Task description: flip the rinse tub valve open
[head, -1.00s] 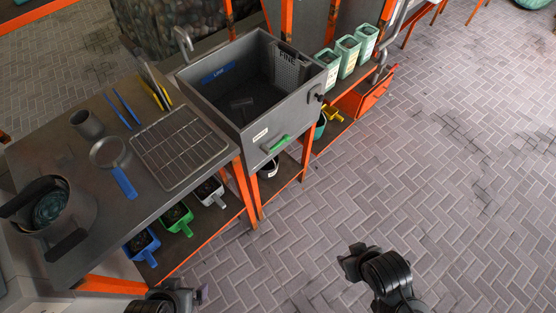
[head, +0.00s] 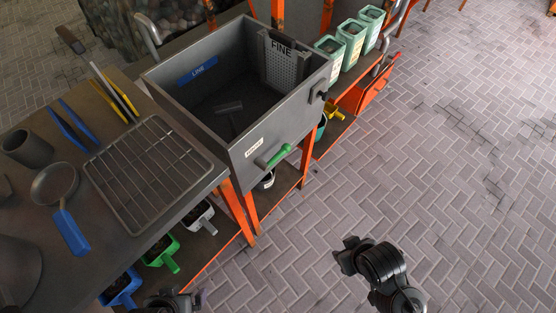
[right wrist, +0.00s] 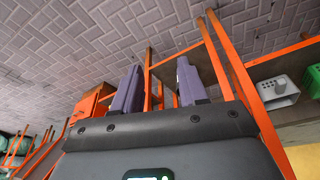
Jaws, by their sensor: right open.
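The rinse tub (head: 205,130) is a deep grey basin on an orange-legged stand in the head view. Its valve has a green handle (head: 278,155) on the front face, next to a small white label (head: 254,147). The handle lies slanted, pointing up to the right. My right arm (head: 378,270) is well in front of the tub, over the floor, apart from the valve. In the right wrist view my right gripper (right wrist: 160,87) is open and empty, with orange framing beyond its purple fingers. My left gripper (head: 178,301) is only partly visible at the bottom edge.
A grey table left of the tub holds a wire rack (head: 153,170), a blue-handled pan (head: 56,190) and a cup (head: 27,149). Coloured scoops (head: 160,250) sit on the shelf below. Mint containers (head: 350,42) stand right of the tub. The floor in front is clear.

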